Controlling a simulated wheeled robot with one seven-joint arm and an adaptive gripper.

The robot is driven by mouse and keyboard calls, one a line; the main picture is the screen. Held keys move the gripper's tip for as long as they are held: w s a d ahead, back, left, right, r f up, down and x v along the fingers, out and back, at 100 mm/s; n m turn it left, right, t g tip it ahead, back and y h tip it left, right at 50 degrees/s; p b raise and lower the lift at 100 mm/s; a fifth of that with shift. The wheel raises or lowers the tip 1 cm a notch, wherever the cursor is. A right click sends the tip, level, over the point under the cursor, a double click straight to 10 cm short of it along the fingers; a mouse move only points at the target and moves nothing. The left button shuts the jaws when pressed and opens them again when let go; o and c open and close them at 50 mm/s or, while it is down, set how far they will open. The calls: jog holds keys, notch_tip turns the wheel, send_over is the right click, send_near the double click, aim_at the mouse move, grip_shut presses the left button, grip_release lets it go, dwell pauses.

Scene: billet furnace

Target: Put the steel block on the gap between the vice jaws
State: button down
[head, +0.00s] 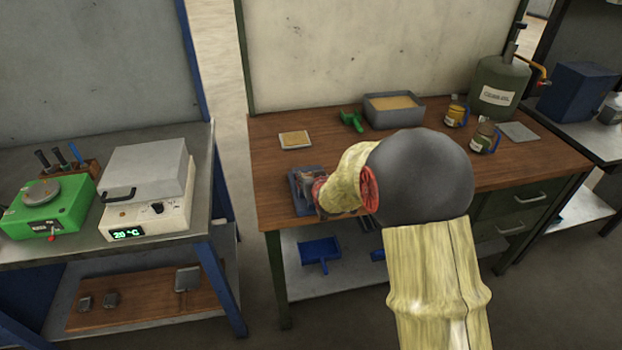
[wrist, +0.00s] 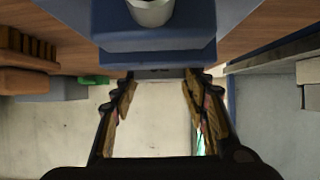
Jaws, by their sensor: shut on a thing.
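The blue vice (head: 301,207) sits at the front left of the wooden bench, partly hidden by my gripper. It also shows in the wrist view (wrist: 155,58) as a blue body with a pale round part at the top edge. My gripper (head: 322,198) is low at the vice. In the wrist view its two fingers (wrist: 158,78) are shut on a narrow dark grey piece, the steel block (wrist: 160,73), right beside the vice's blue face. I cannot tell whether the block touches the vice. The gap between the vice jaws is hidden.
On the bench (head: 272,150) stand a sand tray (head: 394,112), a green item (head: 352,121), a small plate (head: 295,140), two jugs and a gear-oil can (head: 499,82). A furnace (head: 147,190) and green hotplate (head: 45,207) stand on the left table.

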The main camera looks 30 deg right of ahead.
jog(key=c, duration=1.5)
grip_release()
jog(key=shift+f, duration=0.2)
jog(key=o, duration=0.5)
jog(key=shift+r, duration=0.1)
jog(key=shift+r, duration=0.1)
